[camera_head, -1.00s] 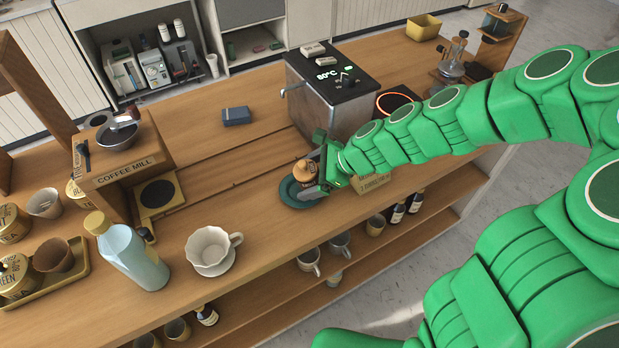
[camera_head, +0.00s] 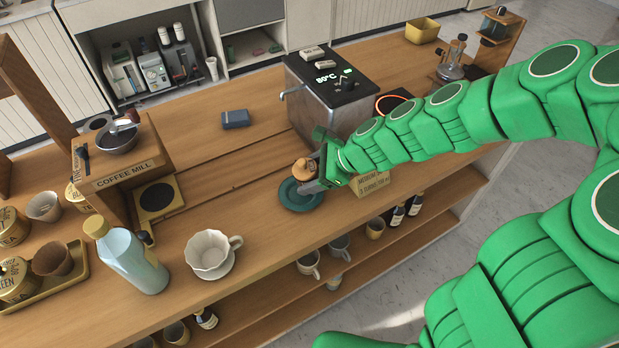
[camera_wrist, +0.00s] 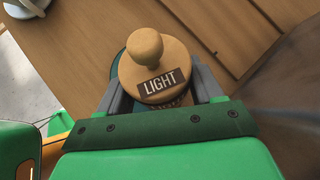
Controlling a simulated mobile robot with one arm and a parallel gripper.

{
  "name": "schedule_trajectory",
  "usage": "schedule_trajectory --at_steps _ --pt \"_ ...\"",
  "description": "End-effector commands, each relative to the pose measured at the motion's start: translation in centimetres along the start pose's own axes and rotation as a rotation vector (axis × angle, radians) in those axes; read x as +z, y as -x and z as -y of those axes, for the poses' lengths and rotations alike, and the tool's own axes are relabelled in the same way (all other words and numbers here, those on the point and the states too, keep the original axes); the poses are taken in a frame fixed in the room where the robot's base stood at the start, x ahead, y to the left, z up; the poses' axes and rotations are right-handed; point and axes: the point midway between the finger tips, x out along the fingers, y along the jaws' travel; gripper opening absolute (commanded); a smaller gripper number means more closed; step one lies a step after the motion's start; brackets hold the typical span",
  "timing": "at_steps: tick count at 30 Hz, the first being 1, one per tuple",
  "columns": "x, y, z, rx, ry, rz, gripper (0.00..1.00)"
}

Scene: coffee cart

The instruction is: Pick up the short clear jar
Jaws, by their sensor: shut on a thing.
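The short jar (camera_head: 304,168) shows a round tan lid with a knob; its body is mostly hidden by my gripper. In the wrist view its lid (camera_wrist: 150,66) carries a dark label reading "LIGHT". My gripper (camera_head: 313,172) is shut on the jar, with one grey finger on each side of it just below the lid. The jar appears to be held a little above a round teal dish (camera_head: 300,199) on the wooden counter. The wrist view (camera_wrist: 162,98) shows the jar roughly upright between the fingers.
A metal machine with an 80°C display (camera_head: 335,90) stands close behind my gripper. A small sign (camera_head: 372,184) is to the right. A white cup (camera_head: 208,252), a pale blue bottle (camera_head: 130,258) and a coffee mill (camera_head: 125,165) stand left. The counter's middle is mostly clear.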

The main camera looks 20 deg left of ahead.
Motion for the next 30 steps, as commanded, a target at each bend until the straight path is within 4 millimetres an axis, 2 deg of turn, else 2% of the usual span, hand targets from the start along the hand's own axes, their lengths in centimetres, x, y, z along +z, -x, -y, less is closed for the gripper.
schedule_trajectory --at_steps 12,20,26,30 --pt "4.2 4.2 1.0 -0.002 0.003 -0.001 0.22" --pt "5.6 5.8 1.2 0.002 0.001 0.002 0.22" --pt "5.6 6.8 -1.0 0.059 0.018 0.045 0.22" --pt "5.4 8.0 -4.2 0.143 0.042 0.103 0.22"
